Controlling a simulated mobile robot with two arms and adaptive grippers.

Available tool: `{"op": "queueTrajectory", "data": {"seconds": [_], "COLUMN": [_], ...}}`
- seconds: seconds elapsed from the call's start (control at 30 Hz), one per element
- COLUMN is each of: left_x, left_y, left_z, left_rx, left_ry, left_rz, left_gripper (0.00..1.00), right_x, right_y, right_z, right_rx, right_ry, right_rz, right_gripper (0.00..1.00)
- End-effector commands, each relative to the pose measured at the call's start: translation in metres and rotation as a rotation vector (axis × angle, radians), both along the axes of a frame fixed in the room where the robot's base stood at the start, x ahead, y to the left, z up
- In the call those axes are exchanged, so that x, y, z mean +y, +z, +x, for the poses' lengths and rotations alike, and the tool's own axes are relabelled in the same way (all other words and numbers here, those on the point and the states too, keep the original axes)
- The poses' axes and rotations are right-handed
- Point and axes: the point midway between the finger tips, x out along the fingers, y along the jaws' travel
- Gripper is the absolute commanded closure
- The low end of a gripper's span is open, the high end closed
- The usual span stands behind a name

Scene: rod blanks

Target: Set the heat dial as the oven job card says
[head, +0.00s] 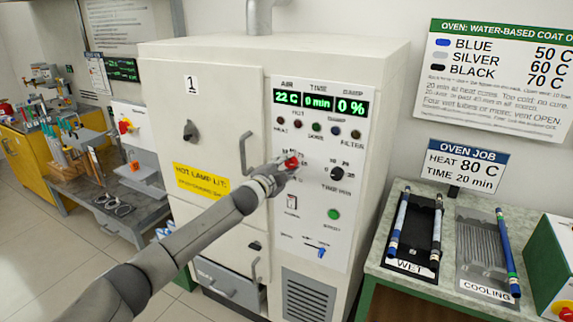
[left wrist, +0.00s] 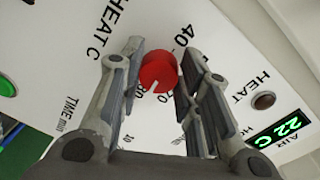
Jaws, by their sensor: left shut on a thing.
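The red heat dial (head: 292,162) is on the white panel of the oven (head: 330,130). My left gripper (head: 283,170) is at the dial. In the left wrist view its two fingers stand on either side of the red dial (left wrist: 158,71), shut on it. The dial's white pointer mark faces the scale between the printed 80 and 70; the exact setting is unclear. The oven job card (head: 462,165) reads HEAT 80 C, TIME 20 min. The air display (head: 287,97) reads 22 C. My right gripper is not in view.
The black time knob (head: 337,173) and green start button (head: 334,214) are close beside my left gripper. A blue-handled lever (head: 320,250) is lower on the panel. At right, a bench holds a WET tray (head: 420,222) and a COOLING rack (head: 480,240) with rods.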

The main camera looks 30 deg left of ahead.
Motion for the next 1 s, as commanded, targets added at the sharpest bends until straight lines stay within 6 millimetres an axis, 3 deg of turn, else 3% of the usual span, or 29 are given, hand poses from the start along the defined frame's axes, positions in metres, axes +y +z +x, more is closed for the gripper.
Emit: {"op": "queueTrajectory", "data": {"seconds": [0.3,0.9,0.93,1.0], "left_x": [-0.0001,-0.0003,-0.0004,-0.0003], "left_y": [0.0003,-0.0003,-0.0004,-0.0003], "left_z": [-0.0001,-0.0001,-0.0001,-0.0001], "left_rx": [-0.004,-0.004,-0.004,-0.004], "left_ry": [0.0,-0.001,-0.001,-0.001], "left_rz": [0.137,0.171,0.172,0.171], "left_gripper": [0.92,0.92,0.64,0.55], "right_x": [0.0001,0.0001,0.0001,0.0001], "right_y": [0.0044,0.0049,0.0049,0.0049], "right_z": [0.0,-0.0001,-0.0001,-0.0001], "right_rx": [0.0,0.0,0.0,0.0], "right_ry": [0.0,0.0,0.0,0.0], "right_rz": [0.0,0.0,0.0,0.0], "right_gripper": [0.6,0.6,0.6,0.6]}}
